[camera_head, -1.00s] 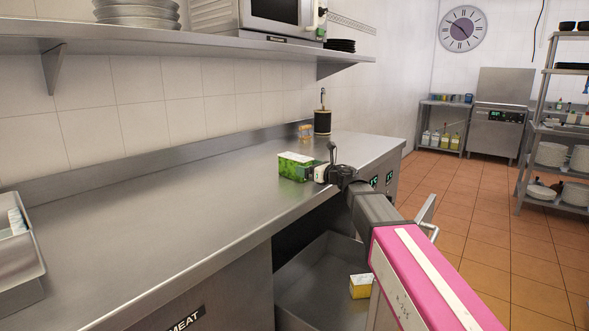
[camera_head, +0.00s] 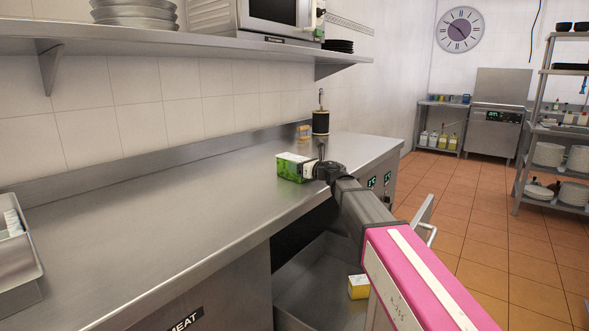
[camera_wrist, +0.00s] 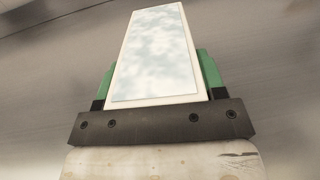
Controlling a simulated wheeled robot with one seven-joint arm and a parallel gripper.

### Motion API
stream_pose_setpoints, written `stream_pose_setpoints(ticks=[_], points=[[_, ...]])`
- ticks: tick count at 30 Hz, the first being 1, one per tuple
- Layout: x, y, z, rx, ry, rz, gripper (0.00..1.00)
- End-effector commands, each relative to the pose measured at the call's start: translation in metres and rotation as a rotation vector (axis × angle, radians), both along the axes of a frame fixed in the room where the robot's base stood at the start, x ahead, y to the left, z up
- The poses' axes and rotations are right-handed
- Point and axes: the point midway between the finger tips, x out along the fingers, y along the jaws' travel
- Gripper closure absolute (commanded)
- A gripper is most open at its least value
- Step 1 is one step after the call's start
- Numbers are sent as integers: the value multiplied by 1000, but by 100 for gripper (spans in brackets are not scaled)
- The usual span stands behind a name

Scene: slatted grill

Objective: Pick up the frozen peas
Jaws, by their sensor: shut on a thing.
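The frozen peas are a green and white box (camera_head: 290,167) at the steel counter's front edge in the head view. In the wrist view a pale, cloudy-blue face of the box (camera_wrist: 152,55) stands between the fingers. My gripper (camera_head: 308,170) reaches it from the right, and its green fingers (camera_wrist: 155,85) lie on both sides of the box in the wrist view. The gripper is shut on the box. Whether the box touches the counter is hard to tell.
The steel counter (camera_head: 150,225) is mostly clear. Behind the box stand a dark cylinder (camera_head: 320,122) and a small orange-topped item (camera_head: 303,132). Below, an open drawer (camera_head: 315,285) holds a small yellow box (camera_head: 358,287). A shelf (camera_head: 200,40) hangs above.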

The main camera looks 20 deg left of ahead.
Motion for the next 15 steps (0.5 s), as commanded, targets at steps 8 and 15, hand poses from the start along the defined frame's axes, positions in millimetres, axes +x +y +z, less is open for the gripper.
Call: stream_pose_setpoints(ticks=[8, 15], points=[[0, 0, 12, 1, -2, 0, 79], [-7, 5, 47, 1, -2, 2, 79]])
